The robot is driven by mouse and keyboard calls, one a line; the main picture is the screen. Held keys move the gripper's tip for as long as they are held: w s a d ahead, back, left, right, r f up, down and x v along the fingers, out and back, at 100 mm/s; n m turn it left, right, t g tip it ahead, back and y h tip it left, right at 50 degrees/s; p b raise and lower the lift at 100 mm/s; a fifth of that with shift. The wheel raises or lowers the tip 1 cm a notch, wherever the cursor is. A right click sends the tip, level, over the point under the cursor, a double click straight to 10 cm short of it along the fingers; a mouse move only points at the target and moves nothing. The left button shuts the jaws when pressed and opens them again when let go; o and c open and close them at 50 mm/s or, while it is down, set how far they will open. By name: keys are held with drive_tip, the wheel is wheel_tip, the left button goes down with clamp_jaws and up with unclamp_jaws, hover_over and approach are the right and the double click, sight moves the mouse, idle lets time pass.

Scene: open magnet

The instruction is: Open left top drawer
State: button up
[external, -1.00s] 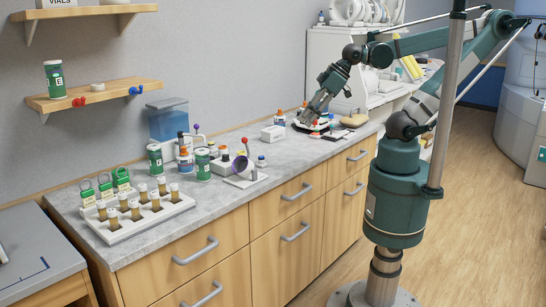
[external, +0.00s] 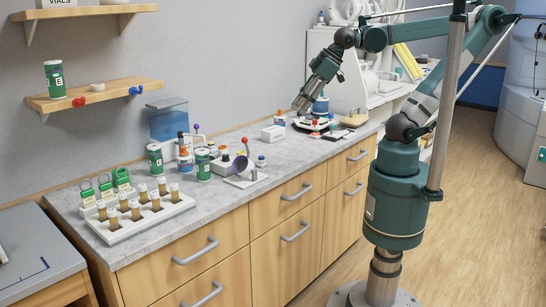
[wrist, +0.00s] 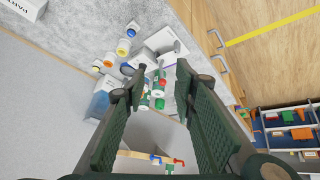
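The left top drawer (external: 158,273) is a light wood front at the left end of the counter, with a silver bar handle (external: 195,251). Its front looks flush with the cabinet, so it is closed. My gripper (external: 300,104) is above the far right part of the counter, well away from that handle and pointing down and left. In the wrist view my gripper (wrist: 158,76) has its two dark green fingers spread apart with nothing held between them. Silver handles (wrist: 215,39) show at the right of the counter there, but I cannot tell which drawers they belong to.
Other drawers, including the right top one (external: 361,153), are closed. The wooden floor (external: 475,200) in front is free.

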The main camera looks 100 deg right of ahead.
drive_tip(key=w+a+r+n+h+b, duration=0.1)
drive_tip(key=w+a+n+h+b, duration=0.35)
drive_tip(key=w, duration=0.75)
drive_tip(key=w+a+r+n+h+b, duration=0.1)
drive_tip(key=w+a+h, duration=0.1)
drive_tip(key=w+a, duration=0.8)
drive_tip(key=w+a+f+n+t+h+b, duration=0.15)
drive_tip(key=w+a, duration=0.25)
drive_tip(key=a, duration=0.5)
drive_tip(key=w+a+t+h+b, duration=0.1)
drive_tip(key=w+a+t+b, duration=0.15)
drive_tip(key=a, duration=0.55)
drive_tip(key=w+a+f+n+t+h+b, duration=0.15)
drive_tip(key=w+a, duration=0.25)
drive_tip(key=a, duration=0.5)
drive_tip(key=p, duration=0.1)
approach(202, 254)
drive_tip(key=x, duration=0.3)
drive_tip(key=shift+w+r+m+g, duration=0.15)
drive_tip(key=shift+w+m+g, duration=0.1)
drive_tip(key=shift+g, duration=0.2)
drive_tip(key=shift+b+x, duration=0.8)
drive_tip(key=shift+x, duration=3)
